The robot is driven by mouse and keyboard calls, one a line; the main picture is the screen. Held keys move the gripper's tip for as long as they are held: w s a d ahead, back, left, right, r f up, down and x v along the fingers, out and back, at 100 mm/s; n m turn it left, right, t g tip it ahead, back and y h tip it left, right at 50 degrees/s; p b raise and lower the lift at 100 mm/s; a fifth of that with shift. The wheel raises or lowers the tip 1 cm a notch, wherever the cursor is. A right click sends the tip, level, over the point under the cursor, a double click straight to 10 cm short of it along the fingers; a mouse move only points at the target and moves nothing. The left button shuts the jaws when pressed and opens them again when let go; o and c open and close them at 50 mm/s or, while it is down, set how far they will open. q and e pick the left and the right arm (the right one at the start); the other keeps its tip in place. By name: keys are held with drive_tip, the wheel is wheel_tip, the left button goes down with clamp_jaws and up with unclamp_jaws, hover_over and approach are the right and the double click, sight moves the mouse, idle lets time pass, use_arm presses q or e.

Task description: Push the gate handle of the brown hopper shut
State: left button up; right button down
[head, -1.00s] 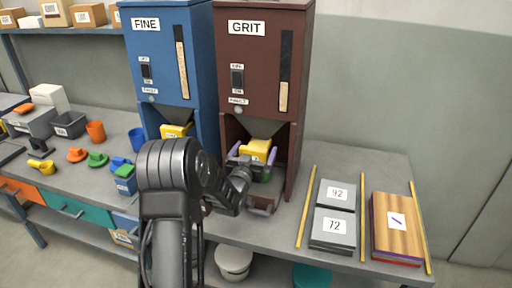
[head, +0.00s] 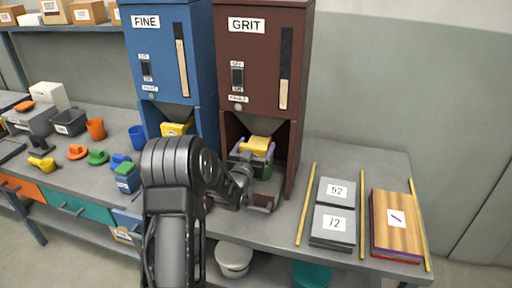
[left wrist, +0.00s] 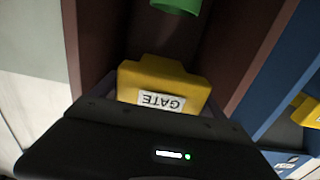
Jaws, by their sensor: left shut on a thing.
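The brown hopper (head: 262,62), labelled GRIT, stands at the middle of the bench. Its yellow gate handle (head: 257,144) sits in the open bay under the funnel. In the left wrist view the handle (left wrist: 163,85) carries an upside-down GATE label. My left gripper (head: 254,153), with lilac finger parts, reaches into the bay and is shut on the handle. Its dark body covers the handle's near part in the wrist view, and the fingertips are mostly hidden. My right gripper is not in view.
The blue hopper (head: 172,55), labelled FINE, with its own yellow handle (head: 177,128), stands close on the left. A green thing (left wrist: 177,4) is inside the brown hopper's bay.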

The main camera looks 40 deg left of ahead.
use_arm(q)
drive_tip(key=c, duration=0.8)
drive_tip(key=b+x, duration=0.4)
drive_tip(key=shift+w+a+f, duration=0.1)
drive_tip(key=shift+w+f, duration=0.1)
drive_tip(key=shift+w, duration=0.15)
drive_tip(key=shift+c, duration=0.3)
drive_tip(key=shift+r, duration=0.35)
drive_tip(key=o, duration=1.7)
drive_tip(key=shift+o, duration=1.4)
drive_tip(key=shift+w+f, duration=0.15)
drive_tip(key=shift+b+v, duration=0.7)
drive_tip(key=shift+v, duration=3.25)
